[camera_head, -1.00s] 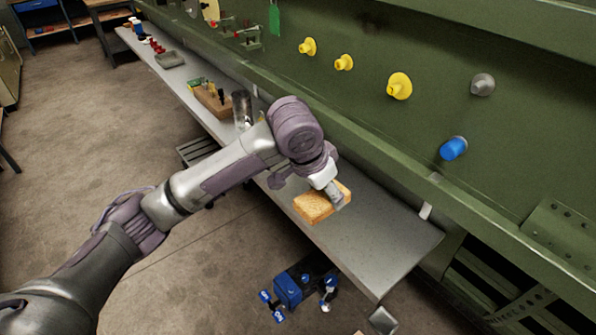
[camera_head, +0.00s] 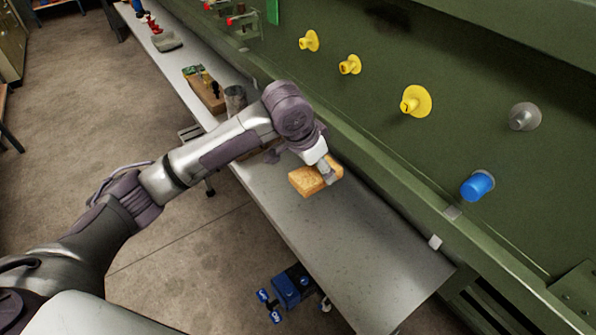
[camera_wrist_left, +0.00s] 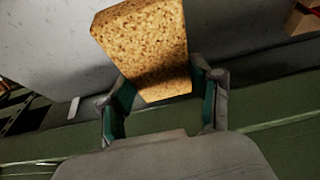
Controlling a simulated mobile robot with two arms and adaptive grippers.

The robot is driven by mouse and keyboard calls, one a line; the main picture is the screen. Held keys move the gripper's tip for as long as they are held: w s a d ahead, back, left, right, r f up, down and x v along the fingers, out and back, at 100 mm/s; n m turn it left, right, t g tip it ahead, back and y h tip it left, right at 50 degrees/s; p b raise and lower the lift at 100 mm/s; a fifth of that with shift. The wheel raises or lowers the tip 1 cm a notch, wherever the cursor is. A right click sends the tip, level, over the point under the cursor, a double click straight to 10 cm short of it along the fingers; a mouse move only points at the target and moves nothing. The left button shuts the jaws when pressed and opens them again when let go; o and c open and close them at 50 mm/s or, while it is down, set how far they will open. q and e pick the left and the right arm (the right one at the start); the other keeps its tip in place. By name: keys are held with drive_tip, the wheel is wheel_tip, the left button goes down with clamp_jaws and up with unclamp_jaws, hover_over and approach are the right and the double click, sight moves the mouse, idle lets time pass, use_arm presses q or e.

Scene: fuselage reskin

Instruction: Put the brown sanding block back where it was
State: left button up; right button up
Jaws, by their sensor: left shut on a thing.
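The brown sanding block (camera_head: 306,182) is a tan, speckled block in the head view, over the long grey bench. My left gripper (camera_head: 327,171) is shut on its right end. In the left wrist view the block (camera_wrist_left: 145,45) stands out from between the two green-padded fingers of the gripper (camera_wrist_left: 162,100). The head view does not show clearly whether the block touches the bench top. My right gripper is not in view.
The grey bench (camera_head: 345,240) is clear at its near end. A wooden holder (camera_head: 207,95), a grey cylinder (camera_head: 235,99) and a grey tray (camera_head: 167,43) stand farther along. The green panel (camera_head: 360,95) with yellow, grey and blue fittings borders the bench. A blue object (camera_head: 292,287) is on the floor.

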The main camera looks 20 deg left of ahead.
use_arm(q)
drive_tip(key=a, duration=0.1)
drive_tip(key=w+a+f, duration=0.1)
drive_tip(key=a+f+p, duration=0.1)
drive_tip(key=a, duration=0.1)
drive_tip(key=shift+w, duration=0.3)
drive_tip(key=shift+w+a+f, duration=0.8)
drive_tip(key=shift+a+f, duration=0.05)
drive_tip(key=shift+f, duration=0.05)
drive_tip(key=shift+w+a+f, duration=0.1)
drive_tip(key=shift+a+f, duration=0.05)
drive_tip(key=shift+f, duration=0.05)
wheel_tip(320, 180, down, 3)
drive_tip(key=shift+p, duration=0.85)
drive_tip(key=shift+f, duration=0.5)
drive_tip(key=o, duration=1)
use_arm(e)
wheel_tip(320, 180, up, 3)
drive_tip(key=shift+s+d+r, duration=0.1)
use_arm(q)
drive_tip(key=b+v, duration=0.2)
drive_tip(key=v, duration=1)
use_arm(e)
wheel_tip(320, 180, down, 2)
